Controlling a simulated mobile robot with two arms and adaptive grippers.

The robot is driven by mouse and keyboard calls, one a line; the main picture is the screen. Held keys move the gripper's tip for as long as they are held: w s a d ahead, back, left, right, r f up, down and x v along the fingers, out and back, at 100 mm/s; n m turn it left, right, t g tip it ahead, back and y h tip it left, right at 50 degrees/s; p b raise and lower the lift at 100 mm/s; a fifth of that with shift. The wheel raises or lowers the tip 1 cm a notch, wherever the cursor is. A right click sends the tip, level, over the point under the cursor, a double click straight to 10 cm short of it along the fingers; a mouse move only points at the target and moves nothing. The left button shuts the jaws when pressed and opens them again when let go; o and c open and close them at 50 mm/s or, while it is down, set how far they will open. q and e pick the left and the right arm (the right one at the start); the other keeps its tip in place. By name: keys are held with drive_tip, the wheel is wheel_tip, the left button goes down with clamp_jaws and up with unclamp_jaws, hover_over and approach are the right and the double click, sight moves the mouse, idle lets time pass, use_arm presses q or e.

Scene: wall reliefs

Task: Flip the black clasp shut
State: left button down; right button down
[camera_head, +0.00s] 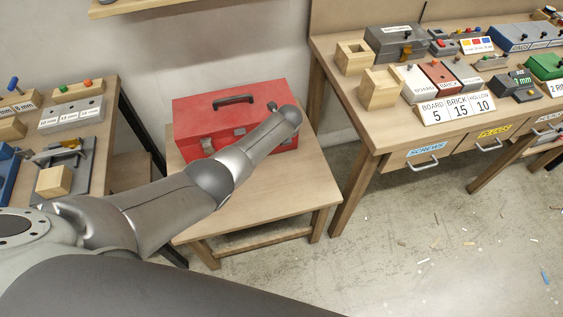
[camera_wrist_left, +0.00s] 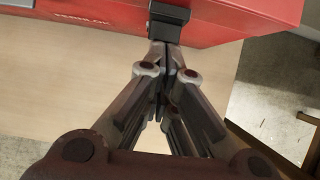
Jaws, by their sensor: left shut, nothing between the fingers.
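A red toolbox (camera_head: 200,112) with a black handle (camera_head: 233,99) on its lid stands on a small wooden table (camera_head: 290,200). The lid looks down. In the left wrist view the red front wall (camera_wrist_left: 225,18) fills the top, with a black clasp (camera_wrist_left: 169,14) on it. My left gripper (camera_wrist_left: 165,50) is shut and empty, its fingertips right at the lower end of the clasp; I cannot tell if they touch. In the head view my left arm hides the gripper and this clasp. Whether the clasp is fastened is unclear. My right gripper is not in view.
A workbench (camera_head: 335,65) with drawers, wooden blocks and small boxes stands to the right. Another bench (camera_head: 100,140) with blocks and a clamp is at the left. The small table's front part is bare beneath my arm.

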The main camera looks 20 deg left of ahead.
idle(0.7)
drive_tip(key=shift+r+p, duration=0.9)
drive_tip(key=shift+p, duration=0.05)
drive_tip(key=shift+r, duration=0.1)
